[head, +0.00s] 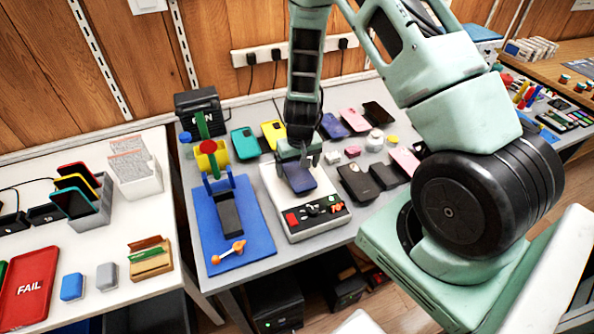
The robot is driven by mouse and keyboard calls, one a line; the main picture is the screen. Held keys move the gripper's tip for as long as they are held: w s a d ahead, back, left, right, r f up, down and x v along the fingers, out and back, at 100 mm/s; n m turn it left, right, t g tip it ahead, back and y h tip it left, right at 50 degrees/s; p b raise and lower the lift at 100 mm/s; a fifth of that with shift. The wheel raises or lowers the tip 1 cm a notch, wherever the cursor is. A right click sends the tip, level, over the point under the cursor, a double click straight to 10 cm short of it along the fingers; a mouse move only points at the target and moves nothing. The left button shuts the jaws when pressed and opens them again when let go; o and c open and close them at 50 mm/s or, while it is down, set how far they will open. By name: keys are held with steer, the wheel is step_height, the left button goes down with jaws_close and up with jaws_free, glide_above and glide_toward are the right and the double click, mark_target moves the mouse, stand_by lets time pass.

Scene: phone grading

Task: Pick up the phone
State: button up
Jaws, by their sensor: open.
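A dark blue phone (299,179) sits on a white device (283,214) with a black control panel at its front. My gripper (296,163) is open and points down at the phone's back edge. The jaws partly hide that edge, and I cannot tell whether they touch it. Other phones lie on the grey table: a teal one (244,144), a yellow one (272,133), a violet-blue one (333,126), a pink one (355,121) and several black ones. Another pink phone (405,160) is partly hidden by my arm.
A blue mat (257,245) left of the device holds a clamp-like stand and an orange-ended tool (229,252). On the white table are a red FAIL tray (27,285) and a grey rack of phones (92,213). My arm covers the right side.

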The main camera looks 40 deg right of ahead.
steer(key=shift+f, duration=0.25)
steer(key=c, duration=1.1)
steer(key=shift+c, duration=0.2)
